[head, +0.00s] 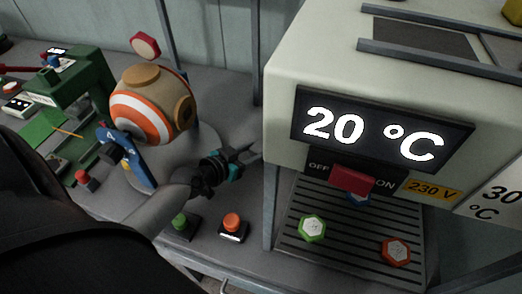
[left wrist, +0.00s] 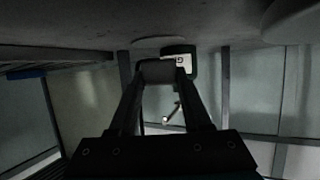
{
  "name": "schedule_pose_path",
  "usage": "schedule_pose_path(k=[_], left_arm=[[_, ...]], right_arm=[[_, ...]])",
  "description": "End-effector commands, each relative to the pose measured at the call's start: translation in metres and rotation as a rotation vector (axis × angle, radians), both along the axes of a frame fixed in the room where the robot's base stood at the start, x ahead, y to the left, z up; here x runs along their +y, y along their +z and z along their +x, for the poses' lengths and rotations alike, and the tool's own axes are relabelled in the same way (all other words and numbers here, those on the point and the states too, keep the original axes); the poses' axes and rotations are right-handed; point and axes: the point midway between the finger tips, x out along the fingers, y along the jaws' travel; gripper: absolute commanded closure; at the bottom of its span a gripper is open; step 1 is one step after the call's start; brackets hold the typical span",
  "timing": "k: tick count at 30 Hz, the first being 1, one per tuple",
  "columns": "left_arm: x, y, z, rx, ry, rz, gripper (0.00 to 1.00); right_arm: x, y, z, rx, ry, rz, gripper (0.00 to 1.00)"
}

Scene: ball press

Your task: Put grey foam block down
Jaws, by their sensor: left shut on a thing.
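My left gripper (head: 248,154) reaches in from the left and hangs over the grey worktop, just left of the big cream machine's front post. In the left wrist view its two fingers (left wrist: 160,85) close on a dark grey block (left wrist: 158,71), which looks like the grey foam block. In the head view the block is too small and dark to make out clearly against the grey worktop. I cannot tell whether it touches the surface. My right gripper is not in view.
The cream machine (head: 340,60) with a "20 °C" display stands to the right, its slatted tray (head: 345,252) holding hexagonal pieces. Green (head: 181,222) and orange (head: 232,224) push buttons sit in front of the gripper. An orange-white ball (head: 150,105) and a green machine (head: 75,95) stand left.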

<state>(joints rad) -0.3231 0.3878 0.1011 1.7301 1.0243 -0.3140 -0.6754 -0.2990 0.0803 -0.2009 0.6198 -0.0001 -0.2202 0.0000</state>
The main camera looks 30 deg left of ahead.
Motion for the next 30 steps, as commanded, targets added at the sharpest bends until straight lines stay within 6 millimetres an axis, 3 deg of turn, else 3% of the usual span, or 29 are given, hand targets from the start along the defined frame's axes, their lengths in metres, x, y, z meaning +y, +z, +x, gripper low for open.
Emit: schedule_pose_path(k=[9, 12, 30], left_arm=[[-0.006, 0.001, 0.035, 0.0, 0.0, -0.003, 1.0], [-0.006, -0.012, 0.032, 0.003, 0.001, -0.001, 1.0], [-0.005, -0.022, 0.032, 0.002, 0.0, -0.001, 1.0]], right_arm=[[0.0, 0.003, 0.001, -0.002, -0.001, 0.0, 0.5], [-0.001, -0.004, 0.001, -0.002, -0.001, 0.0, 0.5], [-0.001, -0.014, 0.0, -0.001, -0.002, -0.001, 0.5]])
